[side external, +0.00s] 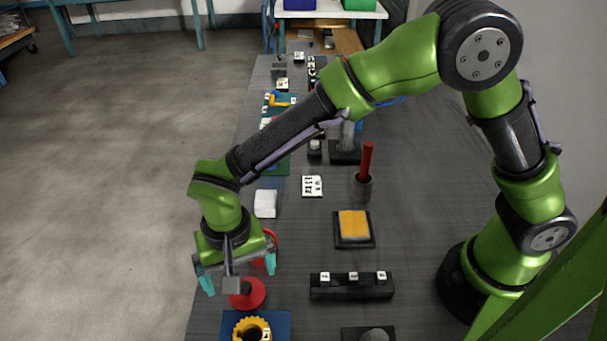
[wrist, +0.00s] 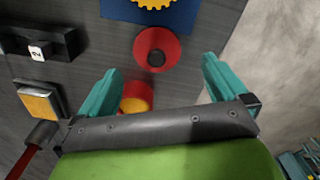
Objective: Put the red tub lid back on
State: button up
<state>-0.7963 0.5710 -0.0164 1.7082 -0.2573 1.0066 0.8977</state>
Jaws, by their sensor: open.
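The red lid (side external: 253,296) is a round disc lying flat on the table; in the wrist view the red lid (wrist: 146,38) shows a dark round knob at its middle. The red tub (side external: 270,241) is mostly hidden behind my gripper in the side view. In the wrist view the tub (wrist: 137,103) shows a yellow-orange inside and is partly covered by the gripper body. My gripper (side external: 241,281) is open, its teal fingers apart with nothing between them. In the wrist view the gripper (wrist: 161,65) has the lid beyond its fingertips.
A blue plate with a yellow gear (side external: 243,328) lies close beside the lid. A black block with white tiles (side external: 351,290), a yellow pad (side external: 353,224) and a cup holding a red rod (side external: 362,187) stand to the right. The table's left edge is near.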

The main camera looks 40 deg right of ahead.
aim_at(245, 287)
jog(key=f, duration=0.4)
jog(key=shift+s+d+f, duration=0.15)
jog(key=shift+s+f, duration=0.05)
jog(key=shift+f, duration=0.15)
jog(key=c, duration=1.1)
notch_tip(245, 287, up, 9)
jog(key=shift+w+r, duration=0.1)
jog(key=w+d+r+m, duration=0.2)
jog(key=w+d+m, duration=0.3)
jog(key=d, duration=0.3)
jog(key=shift+m, duration=0.6)
